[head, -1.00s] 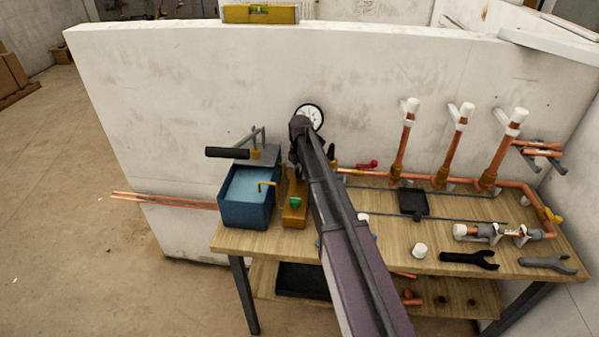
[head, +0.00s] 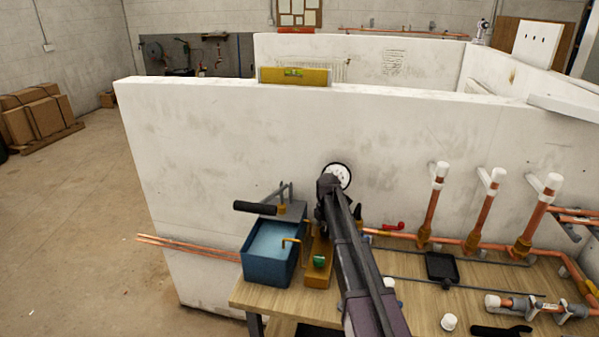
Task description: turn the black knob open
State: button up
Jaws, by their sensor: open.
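My gripper (head: 322,212) is above the back of the wooden bench, in front of a round white gauge (head: 338,175). Its fingers are dark and small and mostly hidden by my own arm. A small black upright shape (head: 358,212) shows just right of the gripper, above brass fittings. It may be the black knob, but I cannot tell for sure, nor whether the gripper touches it. A brass-coloured block (head: 318,272) with a green knob (head: 319,262) sits just below the gripper. I see nothing held.
A blue water tank (head: 266,262) with a black-handled lever (head: 255,206) stands left of the block. A red lever (head: 393,226), copper pipes (head: 433,208), a black tray (head: 441,267) and a white cap (head: 449,322) are to the right. A white wall (head: 220,150) bounds the back.

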jog(key=shift+s+a+r, duration=0.2)
jog(key=shift+a, duration=0.2)
jog(key=shift+s+a+r+m+p, duration=0.7)
jog(key=shift+s+a+m+p, duration=0.25)
jog(key=shift+m, duration=0.25)
jog(key=s+m, duration=0.1)
jog(key=s, duration=0.1)
jog(key=s+m, duration=0.4)
jog(key=shift+s+a+r+g+y, duration=0.25)
jog(key=shift+s+g+y, duration=0.05)
jog(key=shift+y, duration=0.1)
jog(key=s+d+m, duration=0.1)
jog(key=s+m, duration=0.4)
jog(key=s, duration=0.1)
jog(key=s+f+m, duration=0.1)
jog(key=s+m, duration=0.4)
jog(key=s, duration=0.1)
jog(key=s+d+m+b, duration=0.1)
jog(key=s+m, duration=0.3)
jog(key=s, duration=0.3)
jog(key=shift+d+f+m+h, duration=0.25)
jog(key=shift+d+m+h, duration=0.1)
jog(key=shift+m+h, duration=0.05)
jog(key=shift+s+m, duration=0.3)
jog(key=shift+s, duration=0.1)
jog(key=shift+s+d+m, duration=0.25)
jog(key=shift+d+m, duration=0.05)
jog(key=shift+m, duration=0.2)
